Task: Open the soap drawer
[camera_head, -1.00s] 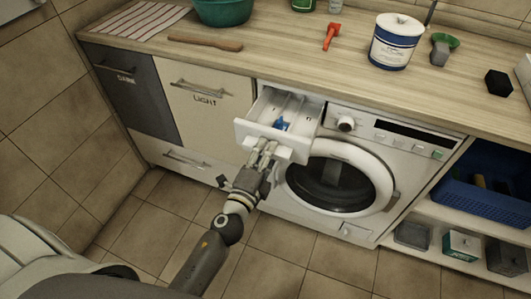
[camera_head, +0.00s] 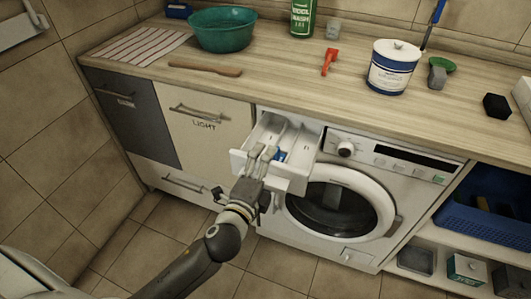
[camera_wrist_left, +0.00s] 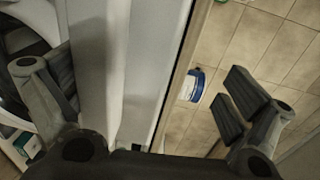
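The soap drawer (camera_head: 294,184) of the white washing machine (camera_head: 340,225) is pulled out at its upper left, with its compartments exposed. A small blue part (camera_head: 281,156) shows inside. My left gripper (camera_head: 263,152) is at the drawer's front, its fingertips reaching over the front's top edge. In the left wrist view the fingers (camera_wrist_left: 140,90) are wide apart, with a white panel (camera_wrist_left: 150,60) showing between them. Whether a finger touches the drawer cannot be told. My right gripper is not in view.
The round door (camera_head: 340,205) below the drawer is closed. The wooden counter (camera_head: 290,90) above carries a green basin (camera_head: 222,30), a wooden stick (camera_head: 205,69), a red tool (camera_head: 330,61) and a white-blue tub (camera_head: 393,68). A blue crate (camera_head: 480,222) stands on the right shelf.

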